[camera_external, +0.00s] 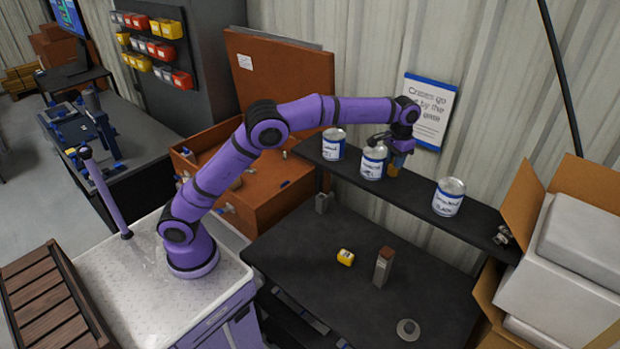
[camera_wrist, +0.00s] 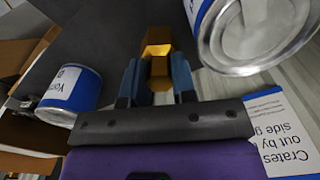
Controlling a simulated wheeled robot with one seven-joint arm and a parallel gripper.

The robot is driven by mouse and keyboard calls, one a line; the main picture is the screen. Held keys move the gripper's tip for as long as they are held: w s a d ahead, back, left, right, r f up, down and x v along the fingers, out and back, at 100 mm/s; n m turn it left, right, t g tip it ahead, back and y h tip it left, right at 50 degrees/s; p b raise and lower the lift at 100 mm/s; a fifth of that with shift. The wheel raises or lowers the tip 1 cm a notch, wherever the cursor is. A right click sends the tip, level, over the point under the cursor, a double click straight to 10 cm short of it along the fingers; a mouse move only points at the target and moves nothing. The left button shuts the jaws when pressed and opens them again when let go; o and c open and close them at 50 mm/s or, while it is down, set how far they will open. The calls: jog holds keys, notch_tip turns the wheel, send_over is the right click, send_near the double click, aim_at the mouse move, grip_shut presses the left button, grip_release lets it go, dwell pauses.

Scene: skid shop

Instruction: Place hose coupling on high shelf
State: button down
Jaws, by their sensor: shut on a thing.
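My gripper (camera_external: 396,163) is over the high shelf (camera_external: 412,192), between the middle can and the right can. It is shut on the brass-coloured hose coupling (camera_external: 394,171), which hangs below the fingers. In the wrist view the coupling (camera_wrist: 157,66) sits between the blue fingertips of my gripper (camera_wrist: 157,82). I cannot tell whether the coupling touches the shelf.
A left can (camera_external: 333,145), a middle can (camera_external: 372,162) close beside my gripper and a right can (camera_external: 448,198) stand on the shelf. The shelf is bare between the middle and right cans. A sign (camera_external: 431,108) hangs behind. A small metal part (camera_external: 503,236) lies at the right end.

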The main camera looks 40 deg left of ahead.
jog(key=shift+w+d+f, duration=0.1)
jog(key=shift+w+d, duration=0.4)
jog(key=shift+w, duration=0.25)
jog(key=shift+w+d+f, duration=0.1)
jog(key=shift+w+d, duration=0.35)
jog(key=shift+w, duration=0.25)
jog(key=shift+f, duration=1.7)
jog(key=shift+f, duration=0.1)
jog(key=c, duration=0.9)
grip_release()
